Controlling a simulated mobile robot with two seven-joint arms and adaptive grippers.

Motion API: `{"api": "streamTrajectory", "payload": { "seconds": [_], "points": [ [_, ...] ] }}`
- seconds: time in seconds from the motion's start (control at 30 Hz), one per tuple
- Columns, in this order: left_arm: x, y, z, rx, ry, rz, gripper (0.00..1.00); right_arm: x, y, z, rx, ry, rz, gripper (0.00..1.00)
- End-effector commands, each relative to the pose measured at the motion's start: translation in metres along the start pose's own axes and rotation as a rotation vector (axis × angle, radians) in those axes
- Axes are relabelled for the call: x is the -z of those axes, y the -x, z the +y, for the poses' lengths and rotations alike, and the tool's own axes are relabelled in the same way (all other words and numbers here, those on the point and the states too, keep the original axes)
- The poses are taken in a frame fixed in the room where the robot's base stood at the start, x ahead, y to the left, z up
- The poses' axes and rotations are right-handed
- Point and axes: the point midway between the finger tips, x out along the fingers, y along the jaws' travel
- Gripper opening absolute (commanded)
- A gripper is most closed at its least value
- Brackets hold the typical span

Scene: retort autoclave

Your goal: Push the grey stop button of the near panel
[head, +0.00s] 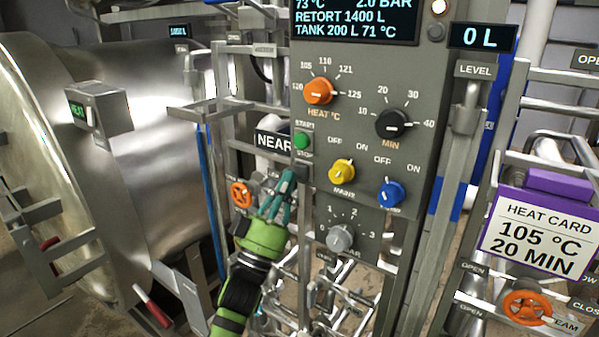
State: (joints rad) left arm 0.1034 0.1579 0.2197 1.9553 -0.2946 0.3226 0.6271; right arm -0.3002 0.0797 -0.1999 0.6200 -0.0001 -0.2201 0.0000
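The near panel (358,215) is a grey upright board in the middle, with a "NEAR" sign (273,143) at its left edge. A green start button (302,140) sits on its left side, with the "STOP" label just under it. The small grey stop button (304,170) shows below that label, partly hard to make out. My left gripper (288,177) is green with teal fingers, pointing up. Its fingers come together at the tips, just left of the stop button. I cannot tell whether they touch it. My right gripper is not in view.
Orange (319,91), black (391,124), yellow (342,171), blue (390,194) and grey (340,238) knobs stand out from the panel. A large steel vessel (150,130) fills the left. A purple heat card holder (545,230) is at right. Pipes and valves crowd below.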

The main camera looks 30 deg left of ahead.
Motion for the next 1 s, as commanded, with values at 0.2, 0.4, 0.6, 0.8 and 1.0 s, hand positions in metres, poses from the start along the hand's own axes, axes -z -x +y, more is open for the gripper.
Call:
{"api": "streamTrajectory", "payload": {
  "seconds": [0.2,0.4,0.6,0.8,1.0],
  "points": [
    [0.011,0.011,0.000,-0.001,-0.001,-0.002,0.00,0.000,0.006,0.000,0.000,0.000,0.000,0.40],
    [0.026,0.025,0.000,0.001,0.000,-0.003,0.00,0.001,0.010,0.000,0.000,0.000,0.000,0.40],
    [0.035,0.034,0.000,0.000,0.001,-0.001,0.00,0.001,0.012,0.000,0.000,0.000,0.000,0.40],
    [0.036,0.035,0.000,0.000,0.001,0.000,0.00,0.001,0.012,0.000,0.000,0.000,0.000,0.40],
    [0.036,0.035,0.000,0.000,0.001,0.000,0.00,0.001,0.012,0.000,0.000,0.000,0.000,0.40]
  ]
}}
